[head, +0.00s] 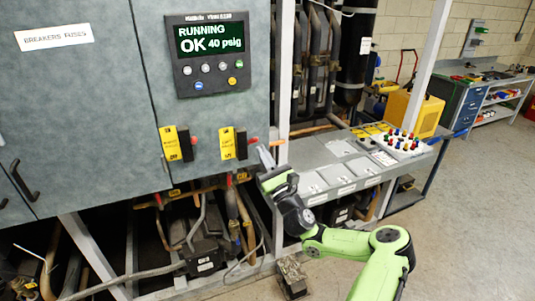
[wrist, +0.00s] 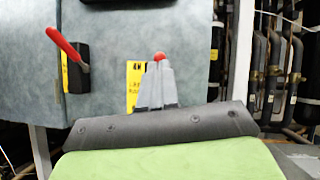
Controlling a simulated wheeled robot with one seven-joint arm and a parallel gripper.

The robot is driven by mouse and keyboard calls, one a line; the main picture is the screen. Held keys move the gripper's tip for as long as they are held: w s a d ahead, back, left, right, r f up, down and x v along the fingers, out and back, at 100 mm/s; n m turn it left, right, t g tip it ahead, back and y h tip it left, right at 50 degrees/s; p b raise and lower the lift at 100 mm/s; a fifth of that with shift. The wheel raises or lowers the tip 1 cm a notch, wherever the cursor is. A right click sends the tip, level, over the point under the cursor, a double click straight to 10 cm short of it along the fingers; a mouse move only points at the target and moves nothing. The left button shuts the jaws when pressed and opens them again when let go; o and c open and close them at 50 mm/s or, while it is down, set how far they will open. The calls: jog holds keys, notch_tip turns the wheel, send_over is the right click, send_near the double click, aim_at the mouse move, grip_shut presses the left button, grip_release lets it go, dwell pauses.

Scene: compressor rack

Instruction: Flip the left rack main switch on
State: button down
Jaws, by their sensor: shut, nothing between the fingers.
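Two switches with yellow labels sit side by side on the grey cabinet front: the left switch (head: 185,143) and the right switch (head: 241,143). The label writing is too small to read. In the wrist view, the left switch (wrist: 78,68) has a black body and a red lever slanting up and to the left. My gripper (head: 265,155) is shut and empty, just right of the right switch in the head view. In the wrist view, the gripper (wrist: 155,68) overlaps the right switch. The red lever tip (wrist: 160,56) shows just above the fingertips; contact cannot be told.
A display panel (head: 208,53) above the switches reads RUNNING OK 40 psig. A grey sloped console (head: 340,165) with buttons lies right of my gripper. Pipes and hoses fill the space below the cabinet. The floor (head: 475,200) at the right is clear.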

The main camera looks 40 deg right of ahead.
jog(key=shift+w+r+p, duration=0.15)
jog(key=shift+r+p, duration=0.2)
jog(key=shift+r, duration=0.2)
jog(key=shift+w+r+p, duration=0.15)
jog(key=shift+r+p, duration=0.2)
jog(key=shift+r, duration=0.15)
jog(key=shift+d+r, duration=0.1)
